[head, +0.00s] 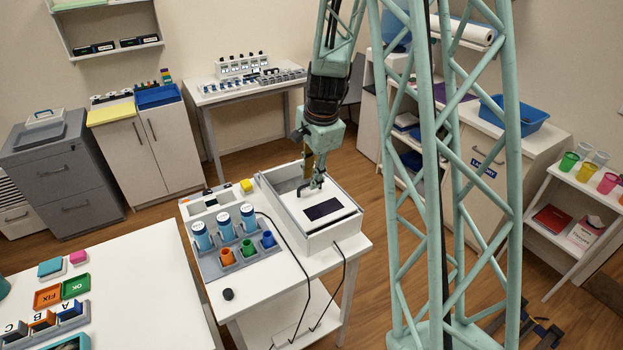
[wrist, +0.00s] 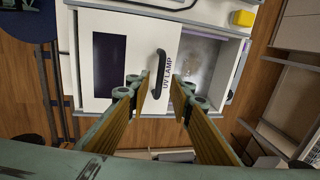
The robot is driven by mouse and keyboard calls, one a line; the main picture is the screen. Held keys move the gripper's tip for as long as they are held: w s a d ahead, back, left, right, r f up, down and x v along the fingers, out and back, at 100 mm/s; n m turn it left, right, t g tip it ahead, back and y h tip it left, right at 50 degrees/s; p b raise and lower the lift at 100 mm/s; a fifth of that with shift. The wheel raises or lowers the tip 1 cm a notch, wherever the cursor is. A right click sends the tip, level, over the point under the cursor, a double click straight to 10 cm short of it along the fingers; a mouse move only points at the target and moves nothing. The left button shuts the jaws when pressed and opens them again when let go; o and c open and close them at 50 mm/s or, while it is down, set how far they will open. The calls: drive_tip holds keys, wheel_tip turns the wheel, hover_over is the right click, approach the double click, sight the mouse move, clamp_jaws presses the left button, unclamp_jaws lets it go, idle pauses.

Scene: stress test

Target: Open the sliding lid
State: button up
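The UV lamp box (head: 330,238) is a white open-topped case on a small white table. Its white sliding lid (head: 341,202) has a dark window and a black bar handle; the lid also shows in the wrist view (wrist: 142,34). The lid covers part of the box, and a bare metallic interior (wrist: 203,62) shows beside the lid's "UV LAMP" edge. My gripper (head: 311,184) is over the handle. In the wrist view, its yellow fingers (wrist: 160,92) are apart, one on each side of the handle (wrist: 160,70). I cannot tell whether they touch it.
Black cables run over the table front, near a black knob (head: 228,294). A white table (head: 130,300) is at the left.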

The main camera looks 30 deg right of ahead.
sight(314, 199)
wheel_tip(314, 199, up, 11)
drive_tip(key=s, duration=0.2)
drive_tip(key=shift+s, duration=0.15)
idle(0.6)
idle(0.3)
drive_tip(key=s+a+r+n+b, duration=0.2)
drive_tip(key=s+a+r+n, duration=0.7)
drive_tip(key=s+a+r, duration=0.45)
drive_tip(key=s+a+n+t+b, duration=0.1)
drive_tip(key=s+a+n, duration=0.3)
drive_tip(key=s, duration=0.7)
drive_tip(key=s+a+n+b, duration=0.2)
drive_tip(key=s+a+n, duration=0.3)
drive_tip(key=s, duration=0.6)
drive_tip(key=shift+r+n+t, duration=0.3)
drive_tip(key=shift+r+t, duration=0.1)
